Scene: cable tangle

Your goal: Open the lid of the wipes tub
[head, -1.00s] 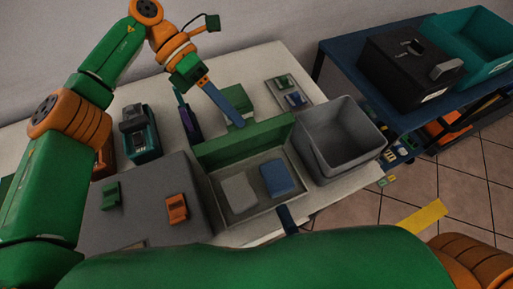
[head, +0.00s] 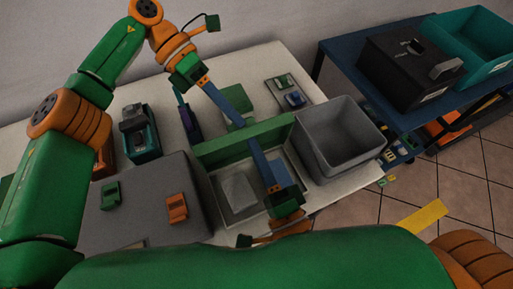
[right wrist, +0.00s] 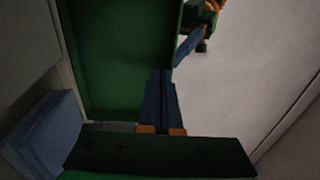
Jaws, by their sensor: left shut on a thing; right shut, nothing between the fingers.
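The wipes tub (head: 259,208) is a shallow grey box with a grey block (head: 239,192) and a blue block inside. Its green lid (head: 215,151) stands raised along the far side; the wrist view shows its green face (right wrist: 115,60). My left gripper (head: 243,124) is shut, its blue fingers reaching down to the lid's upper edge; the exact contact is hard to see. My right gripper (head: 252,141) is shut and empty, its fingers over the tub and tips close to the lid. The wrist view shows them (right wrist: 161,75) beside the lid face; touching is unclear.
A grey bin (head: 340,140) stands right of the tub. A grey surface with a green piece (head: 110,195) and an orange piece (head: 177,207) lies left. A green object (head: 235,96) sits behind the lid. A small tray (head: 305,89) is at the back right.

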